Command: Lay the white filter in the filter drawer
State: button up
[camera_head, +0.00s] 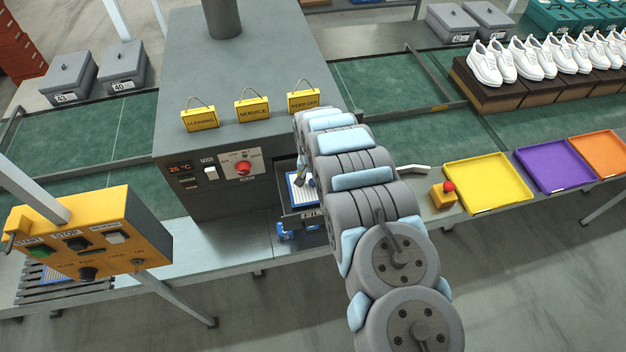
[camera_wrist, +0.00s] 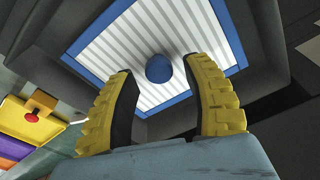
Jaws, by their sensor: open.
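The white filter (camera_wrist: 185,30), pleated with a blue frame and a round blue knob (camera_wrist: 159,68), lies within the dark grey walls of the filter drawer (camera_wrist: 275,50) in the wrist view. The drawer also shows in the head view (camera_head: 291,221), pulled out from the grey machine, with part of the filter (camera_head: 293,188) visible in it. My gripper (camera_wrist: 158,70) is open over the filter, with its yellow fingers apart on either side of the knob. My arm hides much of the drawer in the head view. Whether the filter sits fully flat I cannot tell.
The grey machine (camera_head: 225,60) stands behind the drawer, with yellow signs on top. A yellow control box (camera_head: 95,235) is at the left, above a slatted rack (camera_head: 85,293) with another striped, blue-edged piece. An emergency button (camera_head: 444,194) and a yellow tray (camera_head: 488,183) are to the right.

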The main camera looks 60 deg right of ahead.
jog(key=shift+s+a+r, duration=0.1)
jog(key=shift+a+r, duration=0.05)
jog(key=shift+r, duration=0.9)
jog(key=shift+s+a+r, duration=0.1)
jog(key=shift+a+r, duration=0.05)
jog(key=shift+r, duration=0.95)
jog(key=shift+a+r, duration=0.15)
jog(key=shift+r, duration=0.9)
